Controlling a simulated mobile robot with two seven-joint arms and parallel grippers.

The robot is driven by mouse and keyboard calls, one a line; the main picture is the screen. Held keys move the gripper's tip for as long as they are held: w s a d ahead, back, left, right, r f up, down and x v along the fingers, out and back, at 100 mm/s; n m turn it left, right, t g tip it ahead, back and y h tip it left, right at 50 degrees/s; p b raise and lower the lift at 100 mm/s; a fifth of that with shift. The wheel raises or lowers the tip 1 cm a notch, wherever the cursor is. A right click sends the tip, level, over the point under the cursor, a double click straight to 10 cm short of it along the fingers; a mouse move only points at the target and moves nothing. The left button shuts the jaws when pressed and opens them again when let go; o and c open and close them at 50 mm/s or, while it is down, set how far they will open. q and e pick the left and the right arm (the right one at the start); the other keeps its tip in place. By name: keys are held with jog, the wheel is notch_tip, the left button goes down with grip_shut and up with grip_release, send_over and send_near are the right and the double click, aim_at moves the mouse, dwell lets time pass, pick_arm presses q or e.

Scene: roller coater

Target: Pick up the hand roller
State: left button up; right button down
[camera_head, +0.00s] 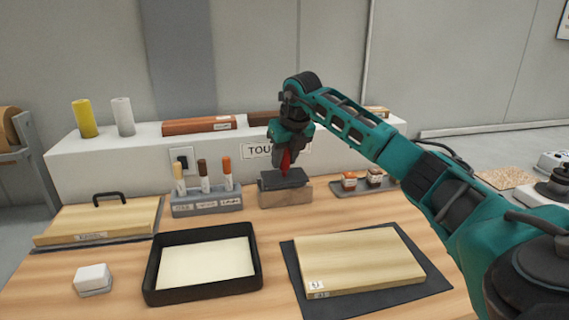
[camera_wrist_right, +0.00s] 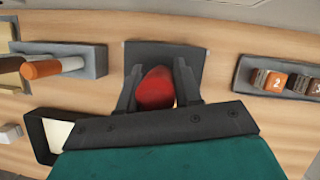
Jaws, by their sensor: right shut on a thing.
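The hand roller's red part (camera_head: 285,162) shows between the fingers of my right gripper (camera_head: 288,158), above a dark-topped wooden block (camera_head: 286,197) at the back of the table. In the right wrist view the red part (camera_wrist_right: 156,88) sits between the two dark fingers of my right gripper (camera_wrist_right: 158,85), which is shut on it. The rest of the roller is hidden by the gripper or cannot be told from the dark block top. I cannot tell whether the roller touches the block. My left gripper is not in view.
A grey rack (camera_head: 207,204) with several upright handles stands just left of the block. In front are a black tray (camera_head: 150,283) and a wooden board (camera_head: 360,262) on a dark mat. A white shelf (camera_head: 110,165) rises behind.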

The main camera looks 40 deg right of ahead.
notch_tip(320, 180, up, 19)
jog(key=p, duration=0.2)
jog(key=shift+p, duration=0.4)
jog(key=shift+a+f, duration=0.1)
jog(key=shift+f, duration=0.05)
dwell(0.4)
